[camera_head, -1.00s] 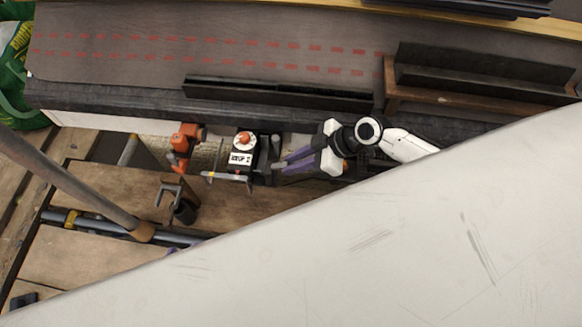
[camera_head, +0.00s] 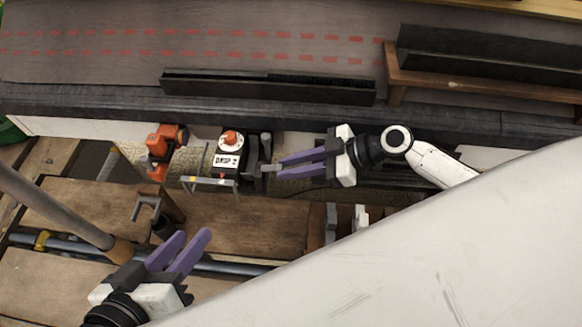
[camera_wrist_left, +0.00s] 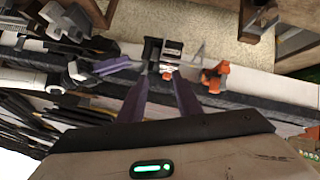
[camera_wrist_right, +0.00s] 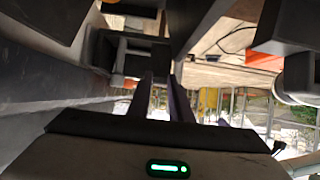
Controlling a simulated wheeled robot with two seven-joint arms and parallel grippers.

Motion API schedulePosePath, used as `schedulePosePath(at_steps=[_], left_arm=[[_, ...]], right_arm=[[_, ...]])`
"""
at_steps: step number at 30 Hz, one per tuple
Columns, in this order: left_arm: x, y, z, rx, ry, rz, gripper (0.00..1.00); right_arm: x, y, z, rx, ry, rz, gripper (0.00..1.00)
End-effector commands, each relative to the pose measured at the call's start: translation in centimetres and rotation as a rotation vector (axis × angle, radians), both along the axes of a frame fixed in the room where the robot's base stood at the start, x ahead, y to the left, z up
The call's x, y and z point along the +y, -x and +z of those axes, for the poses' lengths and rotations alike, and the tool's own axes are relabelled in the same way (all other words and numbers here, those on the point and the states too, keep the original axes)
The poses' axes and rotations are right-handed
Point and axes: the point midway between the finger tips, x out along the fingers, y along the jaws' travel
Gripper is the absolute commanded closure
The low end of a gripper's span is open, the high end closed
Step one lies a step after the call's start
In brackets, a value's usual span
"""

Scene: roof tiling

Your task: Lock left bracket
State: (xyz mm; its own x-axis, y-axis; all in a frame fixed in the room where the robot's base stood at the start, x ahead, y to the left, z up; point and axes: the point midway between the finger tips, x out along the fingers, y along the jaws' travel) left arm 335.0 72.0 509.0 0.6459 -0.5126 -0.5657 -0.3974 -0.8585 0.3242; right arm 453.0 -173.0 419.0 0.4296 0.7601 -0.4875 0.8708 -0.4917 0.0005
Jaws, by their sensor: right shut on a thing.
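My left gripper (camera_head: 190,240) is lower left, fingers apart and empty, below the box. I cannot tell which part is the left bracket.
An orange clamp (camera_head: 160,150) hangs left of the box. A grey post (camera_head: 60,210) crosses the left. A large pale panel (camera_head: 430,260) covers the lower right. A dark gutter length (camera_head: 265,88) lies on the roof. Wooden boards (camera_head: 260,222) lie below.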

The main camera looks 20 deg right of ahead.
Motion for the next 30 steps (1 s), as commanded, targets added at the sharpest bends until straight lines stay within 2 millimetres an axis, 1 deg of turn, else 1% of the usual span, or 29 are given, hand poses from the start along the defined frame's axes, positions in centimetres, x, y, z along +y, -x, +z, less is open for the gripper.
schedulePosePath(at_steps=[8,9,12,20,23,26,30], left_arm=[[0.0,0.0,0.1,-0.001,0.000,0.000,0.69],[0.0,0.0,0.1,-0.001,0.000,0.000,0.69],[0.0,0.0,0.1,-0.001,0.000,0.000,0.69],[0.0,0.0,0.0,-0.001,-0.001,0.000,0.69],[0.1,0.0,0.2,0.000,-0.004,0.001,0.69],[0.2,0.0,0.2,0.003,-0.013,0.002,0.69],[0.5,0.1,-0.2,0.022,-0.037,0.001,0.69]], right_arm=[[0.0,-0.1,0.1,-0.001,0.000,-0.002,1.00],[0.0,-0.1,0.1,-0.001,0.000,-0.002,0.76],[0.0,-0.1,0.1,-0.001,-0.001,-0.001,0.62],[-0.1,0.0,0.1,0.000,0.001,0.000,0.62],[-0.5,0.2,0.3,0.001,0.002,-0.001,0.62],[-1.5,0.8,1.0,0.003,0.002,-0.003,0.62],[-3.6,2.1,2.4,0.004,0.002,-0.002,0.62]])
